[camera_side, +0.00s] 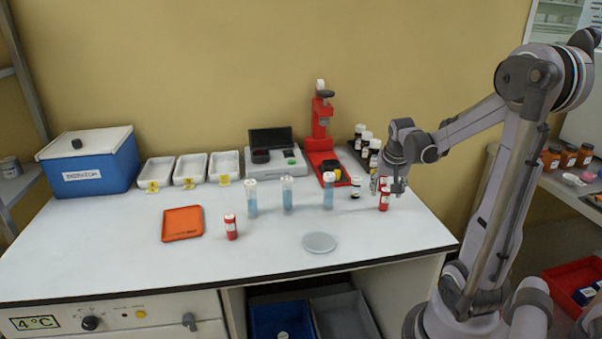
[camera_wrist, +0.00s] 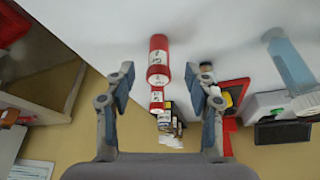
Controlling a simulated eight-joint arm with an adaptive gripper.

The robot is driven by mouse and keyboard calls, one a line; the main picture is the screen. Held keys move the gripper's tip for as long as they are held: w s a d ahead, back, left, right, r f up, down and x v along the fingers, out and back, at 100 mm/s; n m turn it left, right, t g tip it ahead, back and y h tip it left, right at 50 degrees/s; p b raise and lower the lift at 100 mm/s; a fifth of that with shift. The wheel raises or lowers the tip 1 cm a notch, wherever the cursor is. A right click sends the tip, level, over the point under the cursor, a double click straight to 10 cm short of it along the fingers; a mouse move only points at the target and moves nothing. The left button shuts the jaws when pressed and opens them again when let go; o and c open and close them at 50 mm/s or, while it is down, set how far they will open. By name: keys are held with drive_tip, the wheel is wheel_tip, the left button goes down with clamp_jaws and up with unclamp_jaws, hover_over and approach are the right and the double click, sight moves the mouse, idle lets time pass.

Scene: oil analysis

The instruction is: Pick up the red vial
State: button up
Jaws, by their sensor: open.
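A red vial (camera_side: 384,201) with a white label stands upright near the table's right end. In the wrist view the red vial (camera_wrist: 158,48) lies in line with the gap between my fingers. A smaller red and white part (camera_wrist: 157,97) shows just below it there; I cannot tell if it belongs to the same vial. My gripper (camera_side: 388,187) is at the vial's upper part, and in the wrist view its open fingers (camera_wrist: 158,80) are apart on either side, with clearance. A second red vial (camera_side: 231,228) stands farther left, beside an orange tray (camera_side: 183,222).
Blue-filled tubes (camera_side: 287,196) stand left of my gripper. A small dark vial (camera_side: 355,188) is close by. Dark white-capped vials (camera_side: 366,143) and a red stand (camera_side: 321,135) are behind. A grey disc (camera_side: 319,242) lies in front; the front left table is clear.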

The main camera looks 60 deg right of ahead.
sight(386, 191)
drive_tip(key=shift+x, duration=2.35)
drive_tip(key=shift+d+r, duration=0.1)
drive_tip(key=shift+d, duration=0.05)
drive_tip(key=shift+c, duration=0.3)
drive_tip(key=c, duration=1)
